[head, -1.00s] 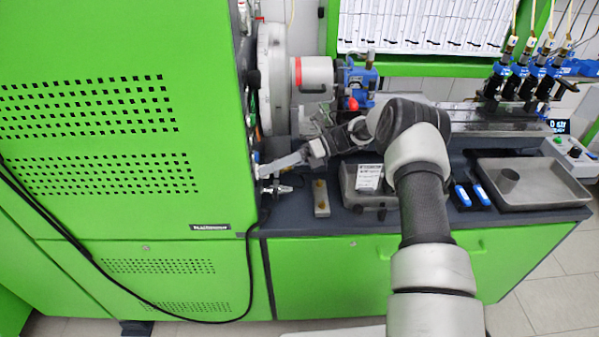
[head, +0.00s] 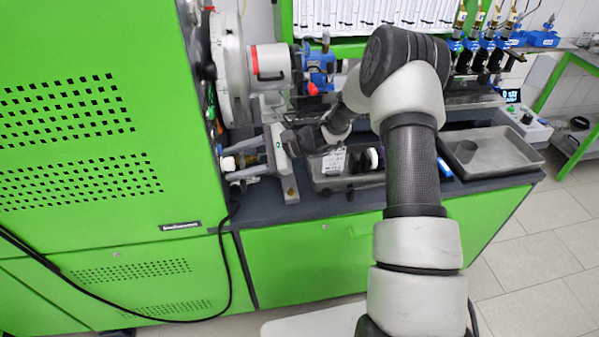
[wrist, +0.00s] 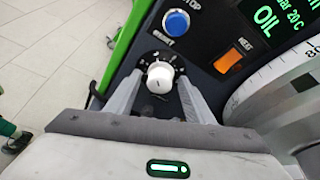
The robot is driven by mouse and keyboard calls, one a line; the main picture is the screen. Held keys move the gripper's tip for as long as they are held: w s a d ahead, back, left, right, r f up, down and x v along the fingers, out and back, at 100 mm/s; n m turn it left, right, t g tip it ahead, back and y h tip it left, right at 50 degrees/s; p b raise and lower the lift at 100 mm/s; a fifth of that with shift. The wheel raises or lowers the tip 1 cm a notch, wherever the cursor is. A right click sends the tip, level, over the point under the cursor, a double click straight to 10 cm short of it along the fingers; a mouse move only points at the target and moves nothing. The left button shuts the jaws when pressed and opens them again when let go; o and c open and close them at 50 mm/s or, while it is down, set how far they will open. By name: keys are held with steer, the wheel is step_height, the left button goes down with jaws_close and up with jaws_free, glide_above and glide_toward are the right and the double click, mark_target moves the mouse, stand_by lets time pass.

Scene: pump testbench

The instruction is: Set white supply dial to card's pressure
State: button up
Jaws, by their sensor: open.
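The white supply dial (wrist: 160,78) shows in the wrist view, a round white knob on a black scale plate on the machine's panel. It carries a dark pointer mark; the scale marks are too small to read. My gripper (wrist: 159,88) is open, with one finger on each side of the dial. I cannot tell whether either finger touches it. In the head view my gripper (head: 226,162) reaches left to the green cabinet's side. A white printed card (head: 333,161) stands at the grey tray behind my arm; its text is unreadable here.
Beside the dial are a blue button (wrist: 176,22), an orange lit switch (wrist: 229,60) and a display reading OIL (wrist: 268,18). A large graduated wheel (wrist: 265,90) is at the right. In the head view, the green cabinet (head: 90,120) stands close left of my gripper.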

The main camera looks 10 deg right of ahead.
steer(key=shift+s+f+n+t+b, duration=0.15)
steer(key=shift+f+n+t+b, duration=0.15)
steer(key=shift+n+t+b, duration=0.6)
steer(key=s+d+r+n, duration=0.1)
steer(key=s+d+r, duration=0.2)
steer(key=d, duration=0.5)
steer(key=s+d+r, duration=0.2)
steer(key=d, duration=0.6)
steer(key=s+a+r+n+g+h, duration=0.1)
steer(key=s+r+n+g+h, duration=0.1)
steer(key=s+r, duration=0.3)
steer(key=s+a+r+n+g+h+p, duration=0.1)
steer(key=s+r+n+h, duration=0.3)
steer(key=s, duration=0.7)
steer(key=shift+s+a+r+g+h+p, duration=0.3)
steer(key=shift+a+r+g+h, duration=0.35)
steer(key=shift+r, duration=0.45)
steer(key=shift+a, duration=0.1)
steer(key=s+d+r+n+t+h+p, duration=0.2)
steer(key=s+r+n+h, duration=0.1)
steer(key=s+r, duration=0.2)
steer(key=s+d+r+n+t+h+p, duration=0.2)
steer(key=s+d+r+t+h, duration=0.1)
steer(key=s+r, duration=0.2)
steer(key=shift+s+d+r+n, duration=0.25)
steer(key=shift+r+n, duration=0.1)
steer(key=shift+n, duration=0.05)
